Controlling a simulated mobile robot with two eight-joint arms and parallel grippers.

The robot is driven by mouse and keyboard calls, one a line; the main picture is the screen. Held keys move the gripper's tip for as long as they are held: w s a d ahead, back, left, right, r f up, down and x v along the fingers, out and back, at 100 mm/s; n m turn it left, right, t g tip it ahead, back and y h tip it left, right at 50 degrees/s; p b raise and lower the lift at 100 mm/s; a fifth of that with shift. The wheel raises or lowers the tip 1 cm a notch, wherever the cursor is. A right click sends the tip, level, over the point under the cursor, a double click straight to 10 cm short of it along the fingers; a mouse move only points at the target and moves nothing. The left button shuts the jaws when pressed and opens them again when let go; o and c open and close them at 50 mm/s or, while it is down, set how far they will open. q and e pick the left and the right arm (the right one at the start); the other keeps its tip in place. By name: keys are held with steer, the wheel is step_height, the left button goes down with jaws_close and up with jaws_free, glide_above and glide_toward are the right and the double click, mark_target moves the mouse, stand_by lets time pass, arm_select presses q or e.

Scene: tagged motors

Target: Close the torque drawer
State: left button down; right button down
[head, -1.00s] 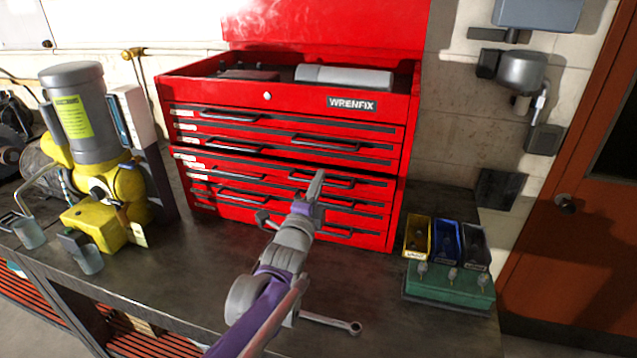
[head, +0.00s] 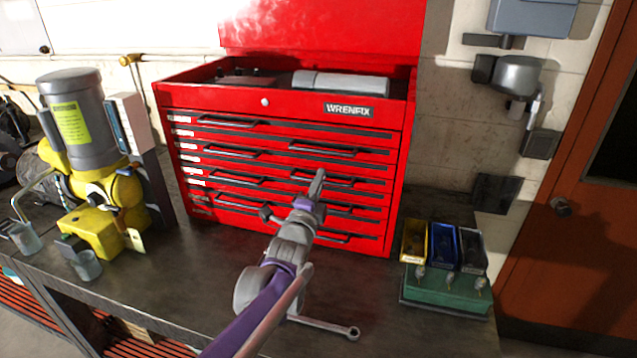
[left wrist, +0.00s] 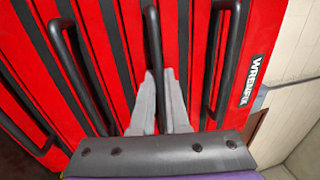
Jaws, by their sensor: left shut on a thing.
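The red WRENFIX tool chest (head: 285,100) stands on the bench, with several drawers with black bar handles. Small pale labels sit at the left of the drawer fronts, too small to read, so I cannot tell which drawer is the torque one. My left gripper (head: 318,181) is in front of the right-hand part of the chest, at a drawer handle (head: 341,182). In the left wrist view its grey fingers (left wrist: 161,105) are shut around the middle black handle (left wrist: 152,40). The drawer fronts look about flush. The right gripper is not in view.
A yellow and grey motor (head: 88,150) stands at the left. Yellow, blue and black bins (head: 443,245) and a green block (head: 445,292) are at the right. A wrench (head: 330,327) lies by the bench's front edge. The bench (head: 180,290) is clear at front left.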

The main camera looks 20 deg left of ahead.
arm_select(q)
steer(key=c, duration=1.2)
jaws_free()
steer(key=shift+s+f, duration=0.1)
steer(key=shift+s, duration=0.15)
steer(key=s+f, duration=0.1)
steer(key=s, duration=0.9)
steer(key=shift+a+f+b, duration=0.2)
steer(key=shift+f+b, duration=0.15)
steer(key=shift+b, duration=0.05)
